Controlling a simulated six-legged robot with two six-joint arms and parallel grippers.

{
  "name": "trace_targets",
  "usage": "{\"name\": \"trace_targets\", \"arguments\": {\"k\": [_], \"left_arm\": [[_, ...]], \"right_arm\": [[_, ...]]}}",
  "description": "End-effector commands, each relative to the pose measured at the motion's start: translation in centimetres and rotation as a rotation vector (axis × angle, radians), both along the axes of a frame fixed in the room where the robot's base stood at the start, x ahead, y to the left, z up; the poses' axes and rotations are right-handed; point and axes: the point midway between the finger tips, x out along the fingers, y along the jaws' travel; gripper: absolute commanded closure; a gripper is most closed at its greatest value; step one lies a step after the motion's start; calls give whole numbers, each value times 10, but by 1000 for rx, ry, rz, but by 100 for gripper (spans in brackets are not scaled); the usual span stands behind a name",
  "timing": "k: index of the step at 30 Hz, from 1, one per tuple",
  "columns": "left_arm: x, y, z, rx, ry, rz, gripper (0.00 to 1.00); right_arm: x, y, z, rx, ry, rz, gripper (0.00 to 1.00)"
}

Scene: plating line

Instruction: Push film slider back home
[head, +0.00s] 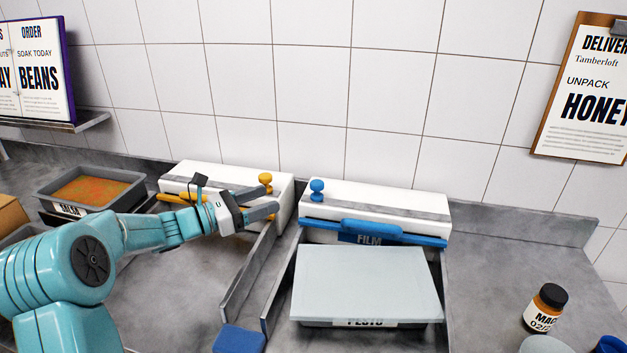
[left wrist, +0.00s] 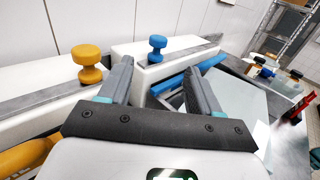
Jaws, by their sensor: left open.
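The white film dispenser (head: 385,203) stands against the back wall with a blue bar and a FILM label on its front. Its slider has a blue knob (head: 317,188) at the left end of the dispenser's top. My left gripper (head: 271,199) is open and empty, left of the blue knob and close to the yellow knob (head: 265,179) of the neighbouring dispenser. In the left wrist view the blue knob (left wrist: 157,46) shows beyond and between my open fingers, apart from them. The yellow knob (left wrist: 88,62) is left of the fingers there. My right gripper is out of view.
The second white dispenser (head: 180,176) has a yellow bar. A salsa pan (head: 60,183) is at left, a blue block (head: 238,340) at front, a jar (head: 545,306) at right.

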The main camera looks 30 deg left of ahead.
Motion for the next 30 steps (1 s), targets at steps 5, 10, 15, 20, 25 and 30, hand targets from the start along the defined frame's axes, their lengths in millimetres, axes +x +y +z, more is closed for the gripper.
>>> {"name": "trace_targets", "arguments": {"k": [5,10,15,20,25,30], "left_arm": [[37,-25,4,-2,1,-5,37],[72,-46,4,-2,1,-5,37],[99,-60,3,-1,1,-3,37],[113,-67,1,-2,1,-1,37],[117,-68,0,-2,1,0,37],[116,-68,0,-1,1,0,43]], "right_arm": [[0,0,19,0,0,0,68],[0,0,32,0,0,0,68],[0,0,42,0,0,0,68],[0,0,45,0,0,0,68],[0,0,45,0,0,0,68],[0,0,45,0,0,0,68]]}}
